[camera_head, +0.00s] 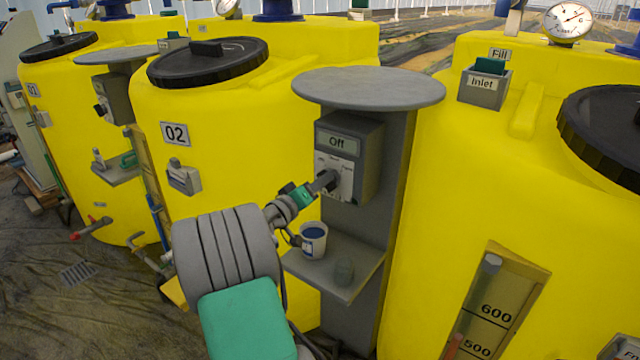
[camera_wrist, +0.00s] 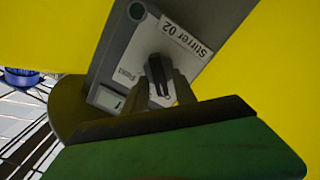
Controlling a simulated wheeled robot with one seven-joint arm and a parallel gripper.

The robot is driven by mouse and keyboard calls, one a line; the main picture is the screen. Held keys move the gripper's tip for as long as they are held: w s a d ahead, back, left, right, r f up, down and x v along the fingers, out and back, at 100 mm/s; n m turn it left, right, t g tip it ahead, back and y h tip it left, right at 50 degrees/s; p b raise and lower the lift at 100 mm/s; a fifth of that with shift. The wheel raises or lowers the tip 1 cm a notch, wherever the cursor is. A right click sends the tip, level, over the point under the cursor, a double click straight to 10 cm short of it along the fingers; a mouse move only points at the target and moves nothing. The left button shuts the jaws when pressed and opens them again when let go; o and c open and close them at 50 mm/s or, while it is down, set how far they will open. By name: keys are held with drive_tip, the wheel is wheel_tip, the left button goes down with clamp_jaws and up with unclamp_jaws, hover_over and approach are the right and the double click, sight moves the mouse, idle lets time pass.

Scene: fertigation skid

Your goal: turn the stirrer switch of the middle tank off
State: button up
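The middle tank, yellow and marked 02 (camera_head: 225,140), has a grey switch box (camera_head: 366,150) on the post to its right. The box's small display (camera_head: 338,142) reads Off. In the wrist view its face carries the label Stirrer 02 (camera_wrist: 186,36) and a black knob (camera_wrist: 157,70). My gripper (camera_head: 322,184) is at the front of the box. In the wrist view its fingers (camera_wrist: 161,88) lie close on both sides of the knob and appear shut on it. The lower part of the face is partly hidden by the gripper.
A round grey cover (camera_head: 368,86) overhangs the box. The right yellow tank (camera_head: 440,200) stands near the post, with a level gauge (camera_head: 497,300).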

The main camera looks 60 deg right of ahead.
drive_tip(key=shift+o, duration=0.4)
drive_tip(key=w+a, duration=0.1)
drive_tip(key=a, duration=0.6)
drive_tip(key=shift+a+b, duration=0.35)
drive_tip(key=shift+b, duration=0.1)
drive_tip(key=shift+w, duration=0.1)
drive_tip(key=w+a+f+n+t+y+p, duration=0.1)
drive_tip(key=w+a+t+y+p, duration=0.2)
drive_tip(key=a, duration=0.5)
drive_tip(key=w+a+f+n+t+y+p, duration=0.1)
drive_tip(key=w+a+n+t+y, duration=0.1)
drive_tip(key=w+a+y, duration=0.4)
drive_tip(key=w+a+f+n+t+y+p, duration=0.1)
drive_tip(key=w+a+f+t+p, duration=0.15)
drive_tip(key=a, duration=0.65)
drive_tip(key=s+a+r+n+y+p, duration=0.1)
drive_tip(key=s+a+n+y, duration=0.2)
drive_tip(key=a, duration=0.9)
drive_tip(key=s+a+r+n+g+y+p, duration=0.1)
drive_tip(key=s+a+n+y, duration=0.2)
drive_tip(key=a, duration=0.9)
drive_tip(key=shift+s+a+n+y, duration=0.25)
drive_tip(key=shift+s+n+y, duration=0.15)
drive_tip(key=shift+s+y, duration=0.45)
drive_tip(key=shift+w+r+g, duration=0.1)
drive_tip(key=shift+g, duration=0.15)
